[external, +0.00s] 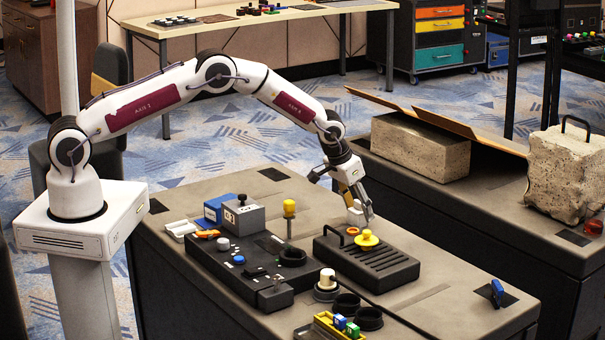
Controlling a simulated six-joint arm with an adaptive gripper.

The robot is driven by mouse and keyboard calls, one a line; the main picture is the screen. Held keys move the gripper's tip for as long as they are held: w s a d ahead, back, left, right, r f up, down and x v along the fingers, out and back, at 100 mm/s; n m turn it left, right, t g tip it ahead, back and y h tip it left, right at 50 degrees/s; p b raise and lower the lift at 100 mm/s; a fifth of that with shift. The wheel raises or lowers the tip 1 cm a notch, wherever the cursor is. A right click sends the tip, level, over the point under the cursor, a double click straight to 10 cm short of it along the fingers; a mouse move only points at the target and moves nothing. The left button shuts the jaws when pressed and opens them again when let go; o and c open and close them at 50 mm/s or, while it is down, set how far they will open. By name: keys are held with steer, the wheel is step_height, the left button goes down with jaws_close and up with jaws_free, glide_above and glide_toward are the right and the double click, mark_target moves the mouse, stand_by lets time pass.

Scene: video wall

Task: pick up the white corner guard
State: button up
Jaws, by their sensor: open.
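My gripper (346,196) is open and points down over the back of a black ribbed block (372,264). A small white piece (355,215) shows at its lower fingers, just behind a yellow knob (367,238). I cannot tell whether the fingers touch it. A second low white piece (182,229) lies at the left edge of the table, far from my gripper. Both are too small to tell surely which is the white corner guard.
A black control panel (238,262) with a grey box (243,216) and a blue box (215,208) stands left. A yellow-topped post (289,208), black rings (369,318) and a yellow tray (322,322) are nearby. The table's right front is mostly clear.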

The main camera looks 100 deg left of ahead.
stand_by(0.3)
steer(key=c, duration=1)
steer(key=shift+r, duration=0.1)
steer(key=shift+r, duration=4.9)
